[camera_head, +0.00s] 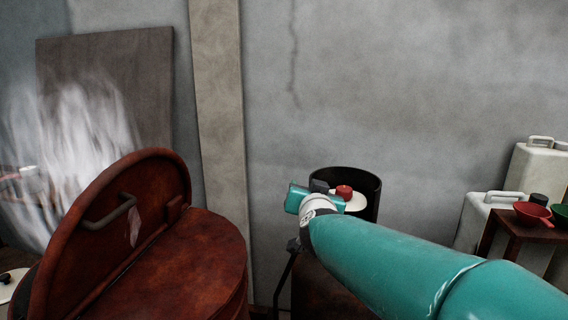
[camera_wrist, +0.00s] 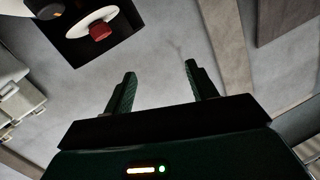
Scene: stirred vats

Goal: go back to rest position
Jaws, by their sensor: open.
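My gripper shows in the wrist view (camera_wrist: 160,88), with its two dark green fingers spread apart and nothing between them. In the head view my teal arm reaches from the lower right toward the centre, and the gripper end is mostly hidden behind the wrist. A dark open vat (camera_head: 345,178) stands beyond the wrist, near the wall. A whitish disc with a red knob (camera_head: 344,191) shows at its mouth, partly covered by my wrist. The same red knob shows at the top left of the wrist view (camera_wrist: 100,31), apart from my fingers.
A rusty red vat (camera_head: 205,262) with its hinged lid (camera_head: 118,225) raised stands at left. White steam rises behind it. At right, a small wooden table (camera_head: 514,226) holds a red bowl (camera_head: 532,212), beside white canisters (camera_head: 484,215). The grey wall (camera_head: 420,90) closes the back.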

